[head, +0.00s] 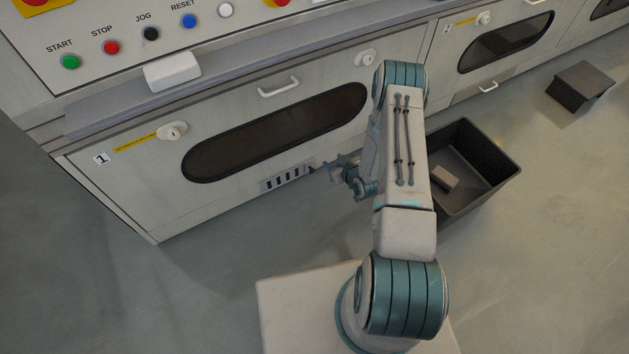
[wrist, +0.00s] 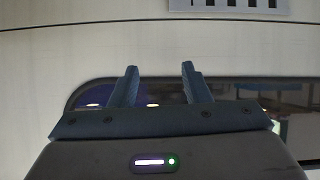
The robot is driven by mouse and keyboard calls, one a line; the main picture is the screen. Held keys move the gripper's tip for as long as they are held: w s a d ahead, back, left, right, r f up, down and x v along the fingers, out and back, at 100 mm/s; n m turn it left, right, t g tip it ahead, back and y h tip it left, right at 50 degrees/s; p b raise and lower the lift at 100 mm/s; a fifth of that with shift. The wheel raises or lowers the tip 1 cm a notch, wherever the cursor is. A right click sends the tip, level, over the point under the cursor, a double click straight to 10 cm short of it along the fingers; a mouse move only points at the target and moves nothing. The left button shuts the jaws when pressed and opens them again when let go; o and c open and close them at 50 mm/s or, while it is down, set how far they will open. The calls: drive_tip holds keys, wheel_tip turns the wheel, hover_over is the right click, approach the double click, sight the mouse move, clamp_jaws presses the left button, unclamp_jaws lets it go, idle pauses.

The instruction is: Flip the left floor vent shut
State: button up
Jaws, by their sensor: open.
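The floor vent (head: 287,178) is a small slotted plate low on the front of the cabinet marked 1, below its dark window. Dark gaps show between its light bars; I cannot tell a flap or lever apart. Part of the vent shows at the top edge of the wrist view (wrist: 228,5). My gripper (head: 327,163) is just right of the vent, close to the cabinet front. In the wrist view my gripper (wrist: 159,70) has its two fingers apart with nothing between them.
The dark oval window (head: 275,132) and a handle (head: 278,88) are above the vent. A black bin (head: 485,190) with a small block (head: 445,178) inside stands right of my arm. A dark angled block (head: 580,86) is farther right. The floor left of my base is clear.

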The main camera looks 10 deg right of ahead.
drive_tip(key=t+y+b, duration=0.1)
drive_tip(key=b, duration=0.2)
approach(313, 171)
drive_tip(key=shift+m+t, duration=0.3)
drive_tip(key=b+x, duration=0.2)
drive_tip(key=x, duration=0.2)
drive_tip(key=f+b+x, duration=0.1)
drive_tip(key=b+x, duration=0.2)
drive_tip(key=shift+w+a+f+b, duration=0.1)
drive_tip(key=shift+w+b, duration=0.05)
drive_tip(key=shift+b, duration=0.2)
drive_tip(key=shift+w+a+f, duration=0.1)
drive_tip(key=shift+w+a, duration=0.05)
drive_tip(key=shift+w, duration=0.35)
clamp_jaws()
